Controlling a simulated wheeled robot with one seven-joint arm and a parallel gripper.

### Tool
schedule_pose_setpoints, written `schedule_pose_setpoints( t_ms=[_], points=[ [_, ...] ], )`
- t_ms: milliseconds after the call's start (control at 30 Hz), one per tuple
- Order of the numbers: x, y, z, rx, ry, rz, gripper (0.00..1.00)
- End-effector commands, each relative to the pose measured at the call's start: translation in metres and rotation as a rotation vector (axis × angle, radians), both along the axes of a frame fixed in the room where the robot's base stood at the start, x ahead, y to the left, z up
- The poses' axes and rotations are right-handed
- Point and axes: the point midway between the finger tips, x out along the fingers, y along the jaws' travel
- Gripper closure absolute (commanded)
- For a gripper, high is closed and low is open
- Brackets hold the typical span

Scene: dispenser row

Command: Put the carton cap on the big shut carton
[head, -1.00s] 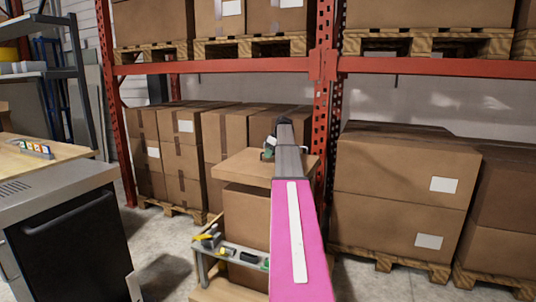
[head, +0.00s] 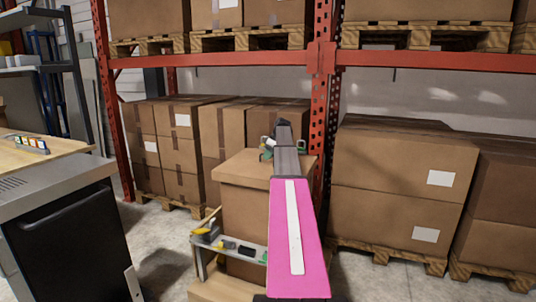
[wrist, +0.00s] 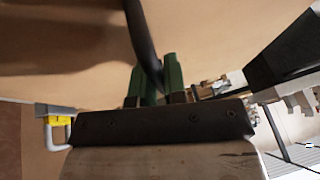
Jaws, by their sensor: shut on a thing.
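The carton cap (head: 243,166) is a shallow tan lid in the head view, directly over the big shut carton (head: 243,215). Its edges stick out a little past the carton's sides. I cannot tell whether it rests on the carton or hangs just above it. My gripper (head: 267,153) is at the top of the cap, mostly hidden behind my pink and grey arm. In the wrist view its green fingers (wrist: 160,82) are shut on a dark curved strap of the cap, whose tan surface (wrist: 70,60) fills the upper picture. The carton's right side is hidden by my arm.
A low bench (head: 240,243) with small tools stands in front of the carton. A grey cabinet (head: 60,225) is at the left. Stacked cartons (head: 400,160) on pallets and a red rack post (head: 321,80) stand behind. Bare floor shows left of the bench.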

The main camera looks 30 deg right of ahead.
Motion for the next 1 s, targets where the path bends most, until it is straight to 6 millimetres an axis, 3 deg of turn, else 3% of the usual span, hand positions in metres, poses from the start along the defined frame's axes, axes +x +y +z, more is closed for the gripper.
schedule_pose_setpoints(
  t_ms=[1000],
  points=[
    [0.000,0.000,-0.059,0.000,0.000,-0.001,1.00]
  ],
)
